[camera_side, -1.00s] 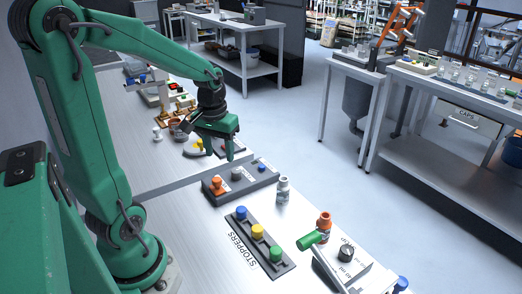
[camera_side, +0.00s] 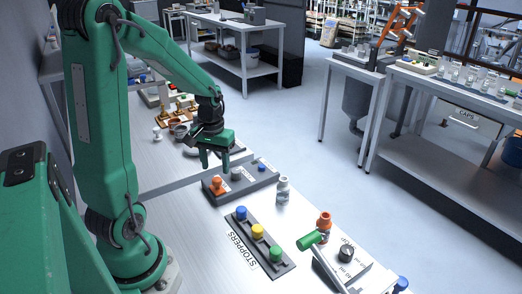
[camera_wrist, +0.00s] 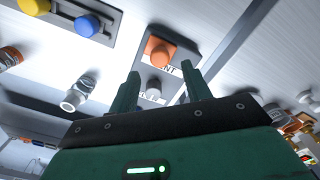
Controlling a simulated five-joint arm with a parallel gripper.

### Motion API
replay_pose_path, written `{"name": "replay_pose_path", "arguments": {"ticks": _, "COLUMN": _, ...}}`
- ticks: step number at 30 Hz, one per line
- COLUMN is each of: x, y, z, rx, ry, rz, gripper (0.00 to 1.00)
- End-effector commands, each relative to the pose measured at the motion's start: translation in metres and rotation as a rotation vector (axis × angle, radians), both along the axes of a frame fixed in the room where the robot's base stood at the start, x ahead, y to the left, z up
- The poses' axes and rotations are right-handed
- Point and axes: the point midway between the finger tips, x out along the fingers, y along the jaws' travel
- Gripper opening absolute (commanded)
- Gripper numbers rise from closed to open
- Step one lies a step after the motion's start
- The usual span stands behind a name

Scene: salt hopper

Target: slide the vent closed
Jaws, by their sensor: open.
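A dark grey panel (camera_side: 250,185) on the table carries an orange knob (camera_side: 217,185), a grey knob (camera_side: 236,174) and a small blue knob (camera_side: 262,168). In the wrist view the orange knob (camera_wrist: 159,52) sits beside a label ending in "NT", the rest hidden. The grey knob (camera_wrist: 154,87) has a partly hidden label. My gripper (camera_side: 216,163) is open and empty, above and just behind the panel's left part in the side view. In the wrist view its fingertips (camera_wrist: 162,78) appear on either side of the grey knob, with no contact visible.
A stopper rack (camera_side: 260,243) with blue, yellow and green knobs lies in front of the panel. A white-grey bottle (camera_side: 283,189) stands close to the panel's right. An orange-capped bottle (camera_side: 325,222) is further right. Small items crowd the table behind my gripper.

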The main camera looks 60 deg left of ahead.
Motion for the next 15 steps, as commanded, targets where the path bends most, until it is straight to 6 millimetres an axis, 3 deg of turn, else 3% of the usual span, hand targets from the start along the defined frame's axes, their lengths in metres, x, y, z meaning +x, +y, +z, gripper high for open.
{"name": "replay_pose_path", "arguments": {"ticks": 6, "x": 0.000, "y": 0.000, "z": -0.026, "rx": -0.002, "ry": 0.002, "rz": 0.000, "gripper": 0.48}}
{"name": "replay_pose_path", "arguments": {"ticks": 15, "x": 0.000, "y": 0.000, "z": -0.043, "rx": 0.000, "ry": 0.000, "rz": 0.000, "gripper": 0.48}}
